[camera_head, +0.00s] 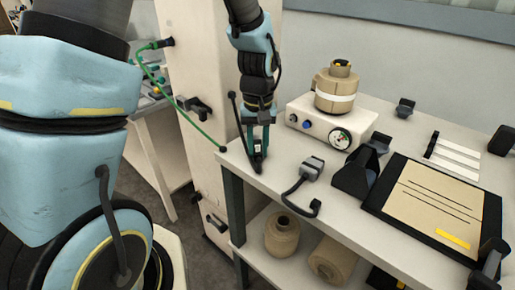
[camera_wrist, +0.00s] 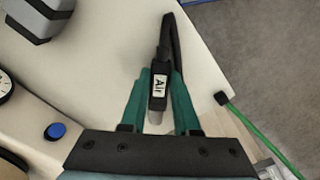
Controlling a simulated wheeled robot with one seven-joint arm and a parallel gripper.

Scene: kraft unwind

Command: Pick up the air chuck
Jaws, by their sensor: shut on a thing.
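The air chuck (camera_wrist: 158,86) is a dark tool with a white "Air" label and a black curved end. In the wrist view it lies between the two green fingers of my gripper (camera_wrist: 160,78), which are shut on it. In the head view my gripper (camera_head: 258,146) points down at the left corner of the table top, with the dark air chuck (camera_head: 258,154) mostly hidden between its fingers. I cannot tell whether the chuck touches the table.
A green hose (camera_head: 190,120) ends at the table corner beside my gripper. A grey-black tool (camera_head: 312,168) lies to the right. A black board (camera_head: 440,205) lies further right.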

